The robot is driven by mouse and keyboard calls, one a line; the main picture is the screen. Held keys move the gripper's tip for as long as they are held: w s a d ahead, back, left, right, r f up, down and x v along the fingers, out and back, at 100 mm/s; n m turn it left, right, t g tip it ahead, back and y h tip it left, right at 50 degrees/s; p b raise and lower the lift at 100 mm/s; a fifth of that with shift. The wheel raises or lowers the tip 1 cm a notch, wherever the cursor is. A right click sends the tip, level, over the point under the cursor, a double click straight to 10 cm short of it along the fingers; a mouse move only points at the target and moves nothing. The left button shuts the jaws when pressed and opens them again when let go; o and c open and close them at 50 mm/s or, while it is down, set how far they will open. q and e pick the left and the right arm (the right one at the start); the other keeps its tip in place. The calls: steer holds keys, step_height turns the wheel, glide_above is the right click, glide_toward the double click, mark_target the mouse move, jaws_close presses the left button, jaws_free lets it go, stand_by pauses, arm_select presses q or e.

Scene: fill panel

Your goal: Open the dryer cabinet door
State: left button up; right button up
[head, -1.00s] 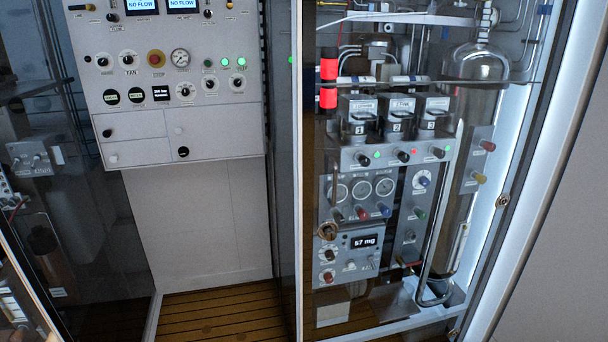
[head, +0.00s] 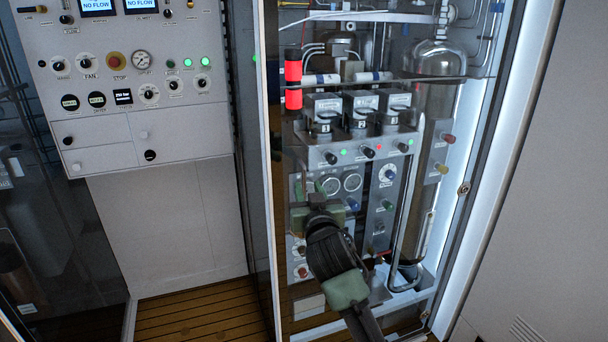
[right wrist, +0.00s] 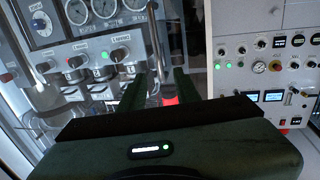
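The dryer cabinet is the lit cabinet on the right of the head view. Its glass door (head: 420,200) looks closed, with a pale left frame edge (head: 267,180). My right gripper (head: 311,188) is in front of the lower left part of this door, close to the frame edge. In the right wrist view its two dark green fingers (right wrist: 160,90) stand apart, with no object clearly held between them. The round brass fitting at the door's left side is hidden behind my right gripper and arm in the head view. My left gripper is not in view.
Behind the glass are gauges (head: 352,183), knobs and a red cylinder (head: 292,78). A white control panel (head: 120,80) with screens and switches stands to the left, above a wooden slatted floor (head: 190,312). A plain pale wall (head: 545,190) is at the right.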

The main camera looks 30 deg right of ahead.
mark_target(304, 177)
steer(key=p+x, duration=0.1)
steer(key=x, duration=0.5)
steer(key=shift+w+d+r+p, duration=0.1)
steer(key=shift+p, duration=0.2)
steer(key=shift+w+d, duration=0.25)
steer(key=shift+w, duration=0.4)
jaws_close()
stand_by(0.6)
